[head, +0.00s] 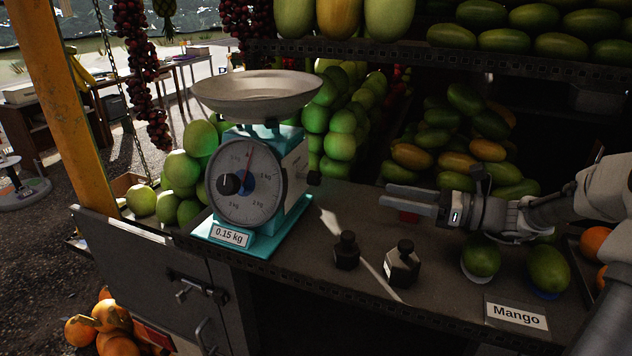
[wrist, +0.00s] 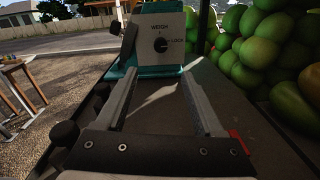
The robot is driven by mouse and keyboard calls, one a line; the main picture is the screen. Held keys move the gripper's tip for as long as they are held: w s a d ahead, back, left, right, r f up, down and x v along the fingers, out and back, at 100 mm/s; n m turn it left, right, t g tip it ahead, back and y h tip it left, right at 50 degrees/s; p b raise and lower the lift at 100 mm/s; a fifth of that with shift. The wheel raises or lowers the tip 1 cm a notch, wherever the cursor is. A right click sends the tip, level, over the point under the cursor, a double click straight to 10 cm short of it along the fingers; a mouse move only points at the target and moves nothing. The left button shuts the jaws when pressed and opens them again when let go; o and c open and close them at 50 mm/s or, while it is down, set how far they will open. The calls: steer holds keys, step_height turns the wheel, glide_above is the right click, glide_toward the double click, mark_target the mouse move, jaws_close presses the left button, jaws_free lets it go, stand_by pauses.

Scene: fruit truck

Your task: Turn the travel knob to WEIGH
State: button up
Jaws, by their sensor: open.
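The teal scale (head: 262,235) stands on the counter with a metal pan on top and a round dial in front. Its travel knob (head: 314,178) is a black knob on the right side panel. In the wrist view the knob (wrist: 161,45) has WEIGH printed above it and LOCK to its right. A small light mark on the knob appears to face LOCK. My gripper (head: 385,198) is open and empty, right of the scale and pointing at that panel. In the wrist view its fingers (wrist: 160,76) lie either side of the knob's line, with a gap before the panel.
Two black weights (head: 346,252) (head: 403,265) stand on the counter in front of my gripper. Mangoes (head: 482,258) and a Mango sign (head: 516,313) are at the right. Green fruit (head: 340,135) is piled behind the scale. The counter between gripper and scale is clear.

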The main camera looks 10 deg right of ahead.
mark_target(320, 179)
steer(key=x, duration=1.7)
steer(key=shift+w+a+r, duration=0.1)
steer(key=shift+w+a, duration=0.05)
jaws_close()
